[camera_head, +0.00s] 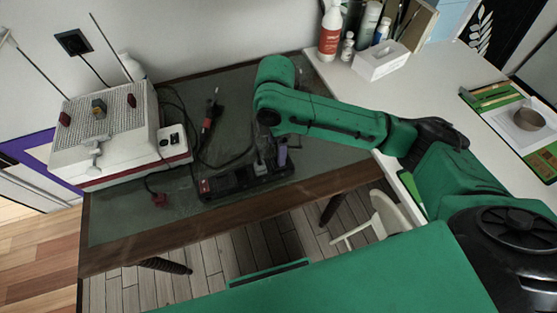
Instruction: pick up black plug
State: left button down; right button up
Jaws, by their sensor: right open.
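My right arm reaches in from the right, and its gripper (270,158) points down over the right part of a black power strip (222,184). The gripper is open, with its fingertips low and close to the strip. The strip lies near the table's front edge and has a red switch at its left end. A dark plug-like shape shows at the gripper, but I cannot make out the black plug clearly there; the gripper partly hides that spot. I cannot tell whether the fingers touch anything. My left gripper is not in view.
A white and grey device (108,138) stands on the left of the dark table (125,222). A red plug (158,199) and black cables lie beside the strip. A black wall socket (74,42) is behind. A white tissue box (381,61) and bottles stand at the back right.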

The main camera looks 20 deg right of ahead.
jog(key=f, duration=0.7)
jog(key=shift+w+d+f+p, duration=0.1)
jog(key=shift+w+d+p, duration=0.05)
jog(key=shift+w+p, duration=0.2)
grip_shut()
